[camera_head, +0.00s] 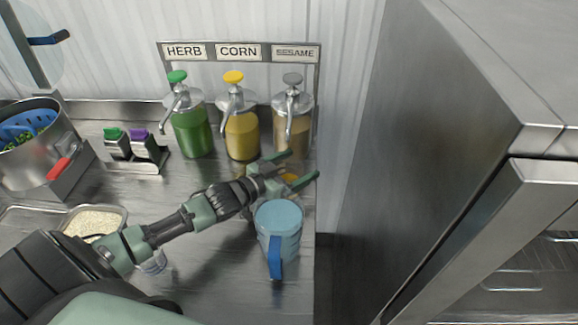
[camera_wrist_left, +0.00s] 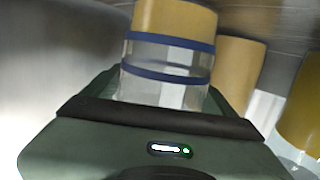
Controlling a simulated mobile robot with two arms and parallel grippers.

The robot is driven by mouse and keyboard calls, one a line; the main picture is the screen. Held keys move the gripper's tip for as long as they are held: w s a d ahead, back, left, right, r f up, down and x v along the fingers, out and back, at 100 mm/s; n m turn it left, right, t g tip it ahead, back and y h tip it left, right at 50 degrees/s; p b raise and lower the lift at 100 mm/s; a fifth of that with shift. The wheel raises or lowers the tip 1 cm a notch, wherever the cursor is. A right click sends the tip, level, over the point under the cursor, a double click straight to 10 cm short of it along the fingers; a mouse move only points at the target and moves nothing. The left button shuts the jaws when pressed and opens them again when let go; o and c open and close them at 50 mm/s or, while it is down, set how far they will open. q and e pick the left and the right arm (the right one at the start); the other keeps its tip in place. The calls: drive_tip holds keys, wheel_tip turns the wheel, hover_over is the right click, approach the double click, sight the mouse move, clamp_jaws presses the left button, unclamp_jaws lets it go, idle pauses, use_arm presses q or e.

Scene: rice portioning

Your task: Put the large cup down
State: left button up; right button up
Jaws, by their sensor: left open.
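My left gripper (camera_head: 293,172) is open above the right part of the counter, in front of the sesame pump bottle (camera_head: 292,130). In the left wrist view a clear cup with two blue bands (camera_wrist_left: 165,72) and a tan upper part stands at the gripper's mouth; its lower part is hidden by the gripper body. My right gripper is not in view.
A light blue jug (camera_head: 279,222) with a blue handle stands just in front of the gripper. Green herb (camera_head: 191,132) and yellow corn (camera_head: 242,135) pump bottles stand behind. A rice tray (camera_head: 93,221) is at left. A steel cabinet (camera_head: 440,120) stands at right.

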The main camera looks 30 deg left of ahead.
use_arm(q)
drive_tip(key=shift+s+a, duration=0.15)
drive_tip(key=shift+s, duration=0.2)
drive_tip(key=b+v, duration=0.1)
drive_tip(key=v, duration=1)
drive_tip(key=shift+s+a+r, duration=0.1)
